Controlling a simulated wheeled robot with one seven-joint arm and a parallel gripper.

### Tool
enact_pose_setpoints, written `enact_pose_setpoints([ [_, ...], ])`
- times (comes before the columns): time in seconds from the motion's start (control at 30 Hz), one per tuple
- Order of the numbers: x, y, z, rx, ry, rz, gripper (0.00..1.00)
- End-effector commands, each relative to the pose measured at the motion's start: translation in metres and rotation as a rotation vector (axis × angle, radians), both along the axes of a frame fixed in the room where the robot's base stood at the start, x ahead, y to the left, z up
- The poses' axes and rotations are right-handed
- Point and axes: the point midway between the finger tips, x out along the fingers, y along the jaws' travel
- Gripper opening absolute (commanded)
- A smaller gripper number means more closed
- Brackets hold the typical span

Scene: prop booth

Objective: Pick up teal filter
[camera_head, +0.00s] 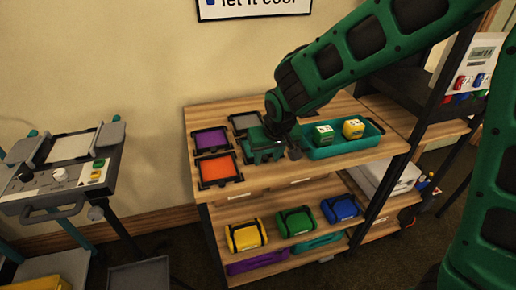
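My gripper (278,152) is low over the tabletop, between the orange filter and the teal tray. A teal-green piece beneath and beside it appears to be the teal filter (258,157), mostly covered by my gripper. I cannot clearly separate its edges from the green hand. The fingertips are too small and dark to show whether they are apart or hold anything.
A purple filter (210,139), an orange filter (217,169) and a grey filter (243,121) lie nearby. A teal tray (345,149) to the right holds a green box (324,135) and a yellow box (353,128). Coloured bags sit on the shelf below.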

Motion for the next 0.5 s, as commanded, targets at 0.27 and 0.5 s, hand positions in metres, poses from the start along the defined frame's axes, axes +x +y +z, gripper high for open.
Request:
enact_pose_setpoints([
  [0.27, -0.0001, 0.0001, 0.0004, 0.0, 0.0, 0.0, 0.09],
  [0.5, 0.0, 0.0, 0.0006, 0.0, 0.0, 0.0, 0.0],
])
